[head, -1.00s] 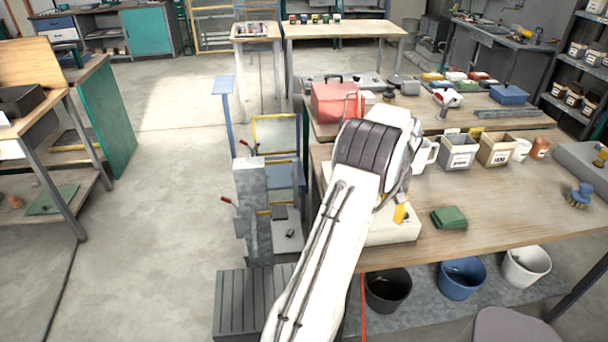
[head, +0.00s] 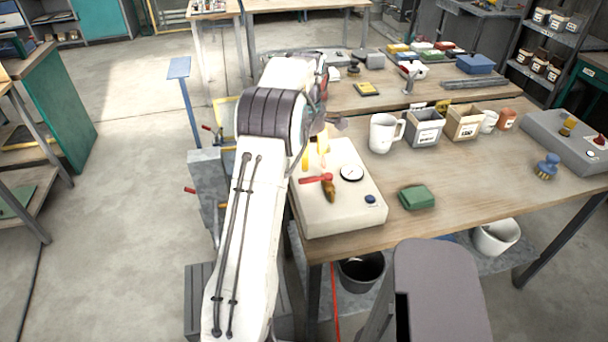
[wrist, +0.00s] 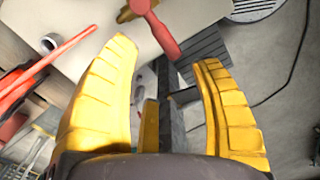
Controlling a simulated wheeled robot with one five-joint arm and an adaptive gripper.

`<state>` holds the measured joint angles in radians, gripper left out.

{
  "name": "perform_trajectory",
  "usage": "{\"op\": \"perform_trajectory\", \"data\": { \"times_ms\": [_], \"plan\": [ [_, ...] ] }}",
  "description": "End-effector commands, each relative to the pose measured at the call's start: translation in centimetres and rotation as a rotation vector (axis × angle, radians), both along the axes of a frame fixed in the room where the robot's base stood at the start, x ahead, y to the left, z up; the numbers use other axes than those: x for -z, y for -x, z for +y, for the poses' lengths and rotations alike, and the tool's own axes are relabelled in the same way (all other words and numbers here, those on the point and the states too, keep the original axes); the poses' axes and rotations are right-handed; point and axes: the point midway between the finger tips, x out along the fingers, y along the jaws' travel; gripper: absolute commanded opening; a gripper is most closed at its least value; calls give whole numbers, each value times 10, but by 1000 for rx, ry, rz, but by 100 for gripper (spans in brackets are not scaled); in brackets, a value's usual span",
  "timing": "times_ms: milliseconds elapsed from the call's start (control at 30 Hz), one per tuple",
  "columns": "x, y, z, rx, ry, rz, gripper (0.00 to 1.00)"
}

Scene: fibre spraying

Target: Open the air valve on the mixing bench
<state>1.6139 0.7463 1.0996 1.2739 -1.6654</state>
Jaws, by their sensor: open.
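The air valve (head: 327,187) has a red lever handle on a brass body. It sits on top of a cream box at the near left corner of the mixing bench (head: 450,190). The lever lies crosswise, pointing left in the head view. My gripper (head: 314,155) is open and empty, with its yellow fingers just behind and above the lever. In the wrist view, the red lever (wrist: 163,36) shows past the fingertips of my gripper (wrist: 165,58), apart from them. The brass body is partly cut off at the top edge.
The cream box (head: 345,220) also carries a round gauge (head: 351,172) and a blue knob (head: 370,199). A green pad (head: 417,197) and a white mug (head: 384,133) stand to its right. A grey chair (head: 440,290) is close in front of the bench.

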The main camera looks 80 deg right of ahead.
Motion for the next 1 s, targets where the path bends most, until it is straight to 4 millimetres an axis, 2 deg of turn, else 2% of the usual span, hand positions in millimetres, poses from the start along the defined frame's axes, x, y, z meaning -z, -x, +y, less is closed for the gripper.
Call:
{"op": "perform_trajectory", "data": {
  "times_ms": [200,433,1000],
  "plan": [
    [0,0,5,-220,-22,2,58],
    [5,0,5,-329,-24,3,58],
    [66,0,6,-334,-25,3,58]
  ]
}}
